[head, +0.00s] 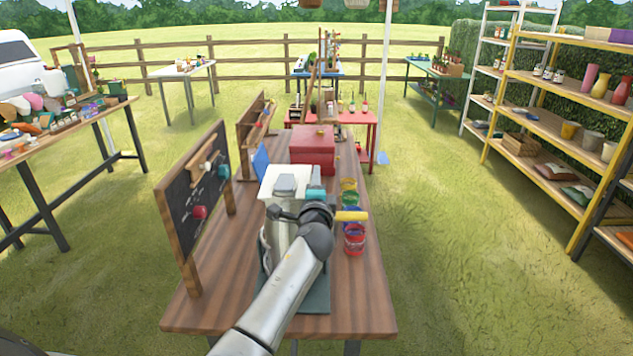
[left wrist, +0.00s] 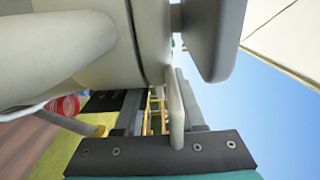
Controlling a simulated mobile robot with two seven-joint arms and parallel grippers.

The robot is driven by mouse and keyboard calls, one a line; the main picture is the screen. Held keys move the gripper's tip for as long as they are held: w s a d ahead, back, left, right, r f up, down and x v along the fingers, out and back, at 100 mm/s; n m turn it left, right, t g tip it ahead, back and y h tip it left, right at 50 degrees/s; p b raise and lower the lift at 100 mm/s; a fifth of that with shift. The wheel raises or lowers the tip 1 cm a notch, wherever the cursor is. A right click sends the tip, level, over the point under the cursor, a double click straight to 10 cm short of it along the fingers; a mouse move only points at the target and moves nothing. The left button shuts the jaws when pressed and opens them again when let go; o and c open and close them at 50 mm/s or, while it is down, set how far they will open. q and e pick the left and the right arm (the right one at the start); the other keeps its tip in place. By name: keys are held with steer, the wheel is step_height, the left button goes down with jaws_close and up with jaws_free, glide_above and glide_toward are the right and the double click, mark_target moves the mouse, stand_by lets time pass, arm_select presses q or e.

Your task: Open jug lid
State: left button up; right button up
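The cream jug (head: 280,240) stands upright on the wooden table, with a grey lid piece (head: 291,184) on its top. In the head view the lid looks down on the jug. My left gripper (head: 304,209) is beside the jug's upper right side and hides part of it. In the left wrist view the jug's pale body (left wrist: 75,50) fills the upper left and the grey lid piece (left wrist: 215,35) juts out at the top. The left gripper's fingers (left wrist: 158,105) are apart. A thin beige tab (left wrist: 176,110) reaches between them, close to one finger. My right gripper is out of view.
On the table (head: 225,285) are a chalkboard (head: 205,190) at the left, a red box (head: 313,150) behind the jug, and several small paint cans (head: 355,238) along the right edge. The front left of the table is bare.

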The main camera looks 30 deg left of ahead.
arm_select(q)
jaws_close()
stand_by(1.2)
